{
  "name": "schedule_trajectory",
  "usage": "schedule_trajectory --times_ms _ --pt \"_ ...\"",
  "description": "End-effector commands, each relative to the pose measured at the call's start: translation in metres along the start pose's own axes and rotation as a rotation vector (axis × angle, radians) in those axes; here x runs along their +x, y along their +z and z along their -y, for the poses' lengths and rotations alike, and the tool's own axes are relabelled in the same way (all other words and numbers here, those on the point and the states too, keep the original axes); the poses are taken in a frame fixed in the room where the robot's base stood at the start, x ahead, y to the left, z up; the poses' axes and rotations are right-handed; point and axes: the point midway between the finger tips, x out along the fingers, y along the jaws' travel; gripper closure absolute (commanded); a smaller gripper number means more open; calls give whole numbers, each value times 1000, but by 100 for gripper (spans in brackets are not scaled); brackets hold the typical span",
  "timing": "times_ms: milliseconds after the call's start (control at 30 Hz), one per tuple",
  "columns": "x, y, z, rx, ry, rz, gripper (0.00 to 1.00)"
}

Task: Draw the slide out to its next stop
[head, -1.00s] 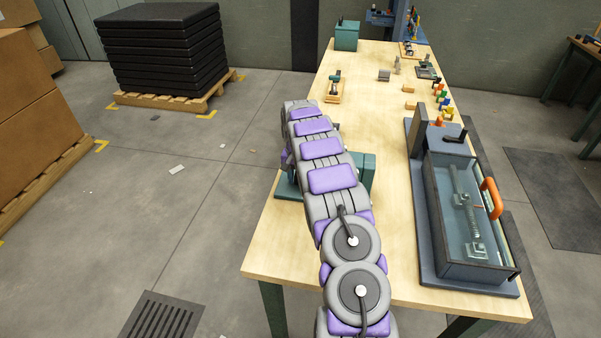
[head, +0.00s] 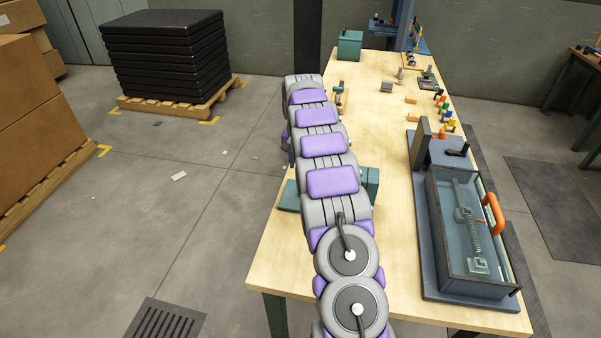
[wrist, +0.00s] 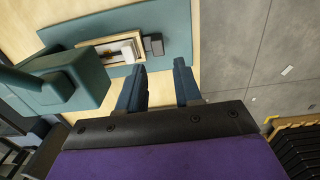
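A teal fixture stands on the table's left edge; in the head view my arm covers most of it and only its sides show (head: 371,184). In the wrist view its flat teal plate (wrist: 172,30) carries a pale, framed slide-like part (wrist: 120,50) with a small dark grey block (wrist: 153,44) at its end. A larger teal block (wrist: 85,75) rises to the left. My gripper (wrist: 160,68) is open and empty, its two dark blue fingers pointing toward the plate. The grey block appears just past the fingertips, between their lines; I cannot tell the height gap. The head view hides my gripper.
A blue-grey tank (head: 463,225) with an orange handle (head: 493,214) fills the table's right side. Small coloured pieces (head: 443,108) and fixtures stand farther back. Open concrete floor (head: 215,190) lies left of the table, with a pallet of black mats (head: 165,55) beyond.

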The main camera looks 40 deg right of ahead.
Motion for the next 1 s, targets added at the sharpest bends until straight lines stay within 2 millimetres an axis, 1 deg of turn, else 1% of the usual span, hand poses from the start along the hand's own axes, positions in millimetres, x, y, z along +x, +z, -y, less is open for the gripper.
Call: schedule_trajectory --times_ms 33,100,300,433,1000 --pt "-12 -1 1 -1 -2 -3 66" --pt "-22 -2 0 -2 -4 -4 66" --pt "-39 0 -1 -1 -1 3 66" --pt "-42 0 -1 -1 -1 2 66" --pt "-45 2 0 -6 0 2 66"
